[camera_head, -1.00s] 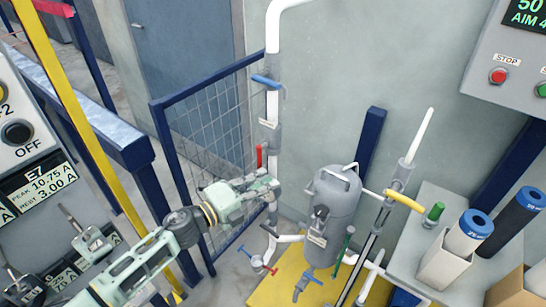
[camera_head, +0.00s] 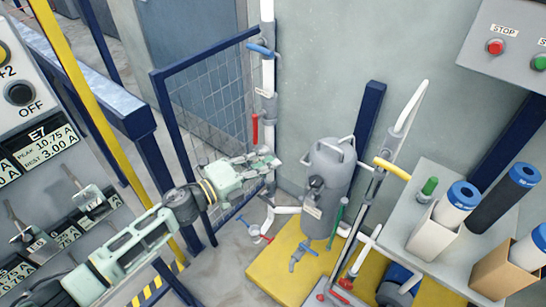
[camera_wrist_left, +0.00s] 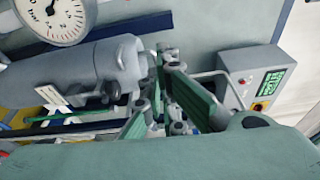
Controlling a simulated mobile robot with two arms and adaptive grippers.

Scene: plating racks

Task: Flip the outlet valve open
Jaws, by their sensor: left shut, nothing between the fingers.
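Several coloured valve handles show in the head view; I cannot tell which is the outlet valve. A blue handle (camera_head: 262,49) and a red handle (camera_head: 255,128) sit on the left vertical pipe (camera_head: 268,75). A yellow handle (camera_head: 391,168) is on the pipe right of the grey tank (camera_head: 328,170). A blue handle (camera_head: 309,248) and a red handle (camera_head: 266,239) are low by the tank. My left gripper (camera_head: 277,162) is shut and empty, just below the red pipe handle and left of the tank. Its fingers also show in the left wrist view (camera_wrist_left: 166,62).
A blue mesh fence (camera_head: 215,110) stands behind my left arm. A blue-topped rail and a yellow post (camera_head: 75,90) are at left. A shelf (camera_head: 395,235) with blue-capped cylinders (camera_head: 505,195) is at right. A gauge (camera_wrist_left: 52,18) shows in the wrist view.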

